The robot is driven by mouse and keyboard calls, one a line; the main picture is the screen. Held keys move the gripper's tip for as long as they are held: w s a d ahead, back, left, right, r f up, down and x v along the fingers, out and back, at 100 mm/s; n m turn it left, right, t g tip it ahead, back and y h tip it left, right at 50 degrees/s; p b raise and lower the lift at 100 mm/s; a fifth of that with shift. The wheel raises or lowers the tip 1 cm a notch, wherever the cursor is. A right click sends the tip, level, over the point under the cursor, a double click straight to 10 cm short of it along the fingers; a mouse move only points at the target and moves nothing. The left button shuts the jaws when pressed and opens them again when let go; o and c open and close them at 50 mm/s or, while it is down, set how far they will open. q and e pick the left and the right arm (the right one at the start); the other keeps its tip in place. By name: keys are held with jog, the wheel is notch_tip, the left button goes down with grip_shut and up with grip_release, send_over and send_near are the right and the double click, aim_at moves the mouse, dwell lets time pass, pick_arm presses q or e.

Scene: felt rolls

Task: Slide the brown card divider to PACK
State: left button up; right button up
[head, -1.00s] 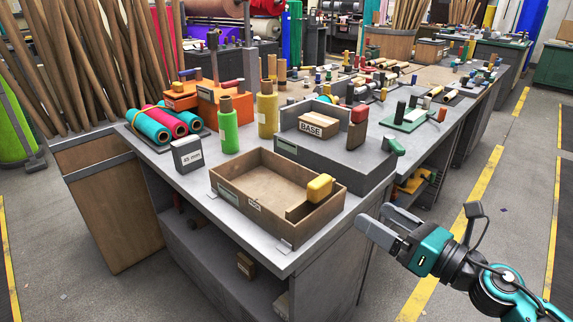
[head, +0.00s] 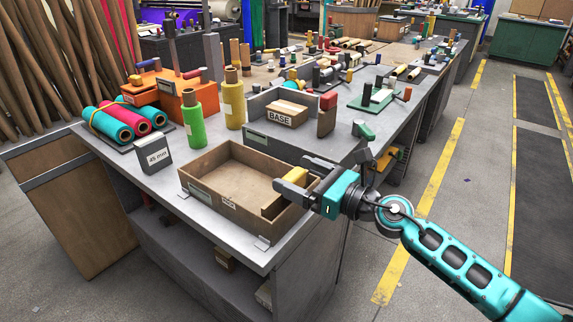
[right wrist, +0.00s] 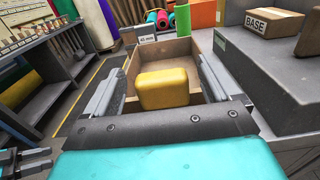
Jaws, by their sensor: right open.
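The brown card divider (head: 271,207) stands inside the right end of an open brown tray (head: 186,179), with a yellow block-shaped grip on it (head: 292,178). My right gripper (head: 294,175) is over that end of the tray. It is open, with one finger on each side of the yellow grip. In the right wrist view the yellow grip (right wrist: 163,90) lies between the two fingers, with a gap showing on each side. The divider's lower part is hidden there. A small label (head: 228,205) on the tray's front is too small to read. My left gripper does not show in the head view.
The aisle at right is clear.

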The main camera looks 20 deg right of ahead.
jog(key=shift+x, duration=1.65)
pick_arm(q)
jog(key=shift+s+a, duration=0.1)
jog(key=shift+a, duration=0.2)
pick_arm(e)
jog(key=c, duration=1.4)
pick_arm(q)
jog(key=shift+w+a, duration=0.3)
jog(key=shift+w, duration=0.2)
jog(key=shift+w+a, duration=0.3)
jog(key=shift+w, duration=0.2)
pick_arm(e)
jog(key=x, duration=0.9)
jog(key=shift+c, duration=0.2)
jog(key=shift+s, duration=0.1)
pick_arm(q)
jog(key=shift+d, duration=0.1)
pick_arm(e)
jog(key=o, duration=1.4)
